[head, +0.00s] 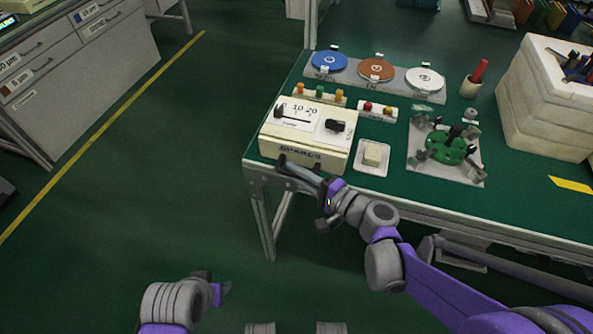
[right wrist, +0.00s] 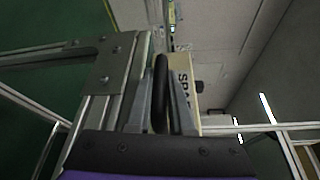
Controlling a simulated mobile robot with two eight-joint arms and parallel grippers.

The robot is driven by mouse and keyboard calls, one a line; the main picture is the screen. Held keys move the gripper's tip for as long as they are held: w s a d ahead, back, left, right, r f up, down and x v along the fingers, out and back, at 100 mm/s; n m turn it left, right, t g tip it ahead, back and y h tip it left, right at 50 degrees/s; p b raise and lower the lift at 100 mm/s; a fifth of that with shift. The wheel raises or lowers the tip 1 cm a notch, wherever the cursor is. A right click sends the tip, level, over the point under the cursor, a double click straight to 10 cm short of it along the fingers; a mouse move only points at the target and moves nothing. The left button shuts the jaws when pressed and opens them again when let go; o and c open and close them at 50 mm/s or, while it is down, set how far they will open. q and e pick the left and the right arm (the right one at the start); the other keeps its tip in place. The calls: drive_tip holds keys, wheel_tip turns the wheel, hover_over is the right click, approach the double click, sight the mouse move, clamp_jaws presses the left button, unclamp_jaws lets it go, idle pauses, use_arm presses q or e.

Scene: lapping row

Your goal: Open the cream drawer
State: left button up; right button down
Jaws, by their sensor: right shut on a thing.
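The cream drawer (head: 318,158) is the low, wide front marked SPARES in the cream box (head: 290,122) at the table's near left corner. Its front looks flush with the box, though my gripper covers part of it. In the right wrist view its lettered cream front (right wrist: 183,90) stands on edge. My right gripper (head: 300,172) is at the drawer front, shut on the dark drawer handle (right wrist: 160,95), which lies between the fingers in the right wrist view. My left gripper (head: 218,287) is low over the floor, away from the table; its jaws are unclear.
On the green table (head: 520,205) a white button pad (head: 373,156) and a green clamp fixture (head: 445,148) stand right of the box. Three discs (head: 377,68) lie behind, and a white bin (head: 545,100) stands far right. The floor left of the table is clear.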

drive_tip(key=s+a, duration=0.3)
drive_tip(key=s, duration=0.6)
drive_tip(key=shift+s+p, duration=0.35)
drive_tip(key=shift+p, duration=0.1)
drive_tip(key=c, duration=1.1)
unclamp_jaws()
drive_tip(key=p+v, duration=0.1)
drive_tip(key=v, duration=0.9)
drive_tip(key=shift+s+d, duration=0.25)
drive_tip(key=shift+d, duration=0.05)
